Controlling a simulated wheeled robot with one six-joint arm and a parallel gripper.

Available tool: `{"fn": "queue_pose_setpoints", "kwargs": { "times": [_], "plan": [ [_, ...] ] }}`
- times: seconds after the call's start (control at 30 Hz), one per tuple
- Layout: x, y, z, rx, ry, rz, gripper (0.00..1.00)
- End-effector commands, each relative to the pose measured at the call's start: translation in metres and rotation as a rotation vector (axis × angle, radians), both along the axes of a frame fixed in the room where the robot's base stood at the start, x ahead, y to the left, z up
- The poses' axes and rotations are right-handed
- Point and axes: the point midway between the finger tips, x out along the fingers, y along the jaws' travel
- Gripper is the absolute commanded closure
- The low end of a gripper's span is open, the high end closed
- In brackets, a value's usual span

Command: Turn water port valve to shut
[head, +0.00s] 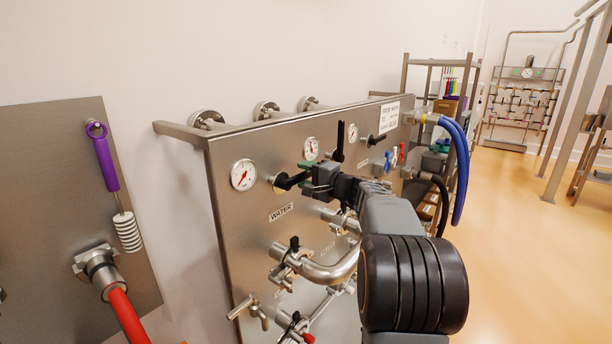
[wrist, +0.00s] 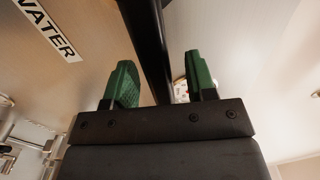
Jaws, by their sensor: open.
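The water port valve has a black lever handle (head: 290,181) on the steel panel, above the WATER label (head: 281,212). The lever lies roughly level in the head view, pointing right toward my gripper (head: 310,170). In the wrist view the black lever (wrist: 150,40) runs down between the two green fingertips of my gripper (wrist: 162,82). The fingers are open, one on each side of it, with gaps visible. The lever's free end is hidden by my gripper. The WATER label also shows in the wrist view (wrist: 46,28).
A round gauge (head: 243,175) is left of the water valve. Another black lever (head: 340,141) stands upright to the right. Curved steel pipework (head: 320,268) juts out below. Blue hoses (head: 459,165) hang at the panel's far end. Open floor (head: 510,220) lies right.

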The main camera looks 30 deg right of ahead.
Motion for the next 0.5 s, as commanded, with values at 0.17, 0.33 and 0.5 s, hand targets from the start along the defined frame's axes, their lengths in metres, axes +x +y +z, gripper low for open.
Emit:
{"fn": "queue_pose_setpoints", "kwargs": {
  "times": [0.17, 0.33, 0.5],
  "plan": [
    [-0.002, -0.001, 0.000, 0.000, -0.001, -0.001, 0.49],
    [-0.022, -0.011, -0.003, -0.003, -0.004, -0.004, 0.49],
    [-0.052, -0.024, -0.003, -0.003, -0.004, -0.005, 0.49]
  ]
}}
